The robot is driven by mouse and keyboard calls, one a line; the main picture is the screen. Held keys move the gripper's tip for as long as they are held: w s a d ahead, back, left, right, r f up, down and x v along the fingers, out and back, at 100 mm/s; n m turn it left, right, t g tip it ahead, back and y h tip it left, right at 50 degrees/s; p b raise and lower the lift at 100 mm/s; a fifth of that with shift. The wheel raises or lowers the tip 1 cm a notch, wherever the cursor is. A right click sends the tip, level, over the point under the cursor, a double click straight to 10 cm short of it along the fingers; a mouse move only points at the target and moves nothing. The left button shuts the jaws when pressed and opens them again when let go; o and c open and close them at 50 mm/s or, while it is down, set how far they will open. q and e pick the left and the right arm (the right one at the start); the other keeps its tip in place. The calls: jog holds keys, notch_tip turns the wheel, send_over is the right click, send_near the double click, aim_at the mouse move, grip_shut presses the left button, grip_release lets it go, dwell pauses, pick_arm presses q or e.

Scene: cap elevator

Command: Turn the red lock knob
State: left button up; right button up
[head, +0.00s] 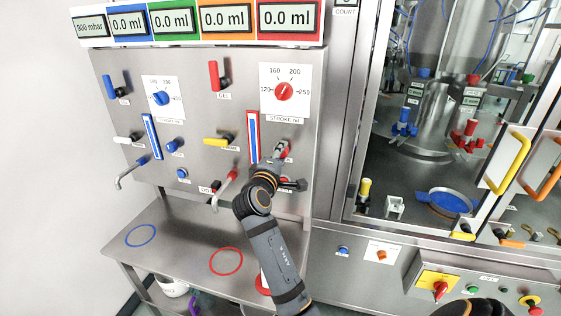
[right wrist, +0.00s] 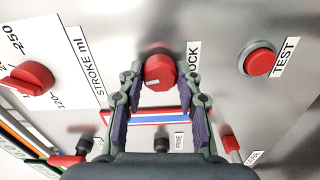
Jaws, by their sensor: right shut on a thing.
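The red lock knob (right wrist: 159,71) sits on the steel panel in the right wrist view, beside a label of which "OCK" shows. My right gripper (right wrist: 162,78) has one finger on each side of the knob and is shut on it. In the head view the right gripper (head: 281,153) reaches up to the panel from below, just right of the red-framed gauge strip (head: 253,138). My left gripper is not in view.
A red stroke dial (head: 284,91) is above the gripper. A red TEST button (right wrist: 259,60) is beside the knob. A steel shelf (head: 185,235) with blue and red rings lies below.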

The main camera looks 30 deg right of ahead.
jog(key=shift+m+b, duration=0.6)
jog(key=shift+m, duration=0.3)
jog(key=o, duration=1.1)
jog(key=shift+o, duration=0.2)
jog(key=shift+r, duration=0.1)
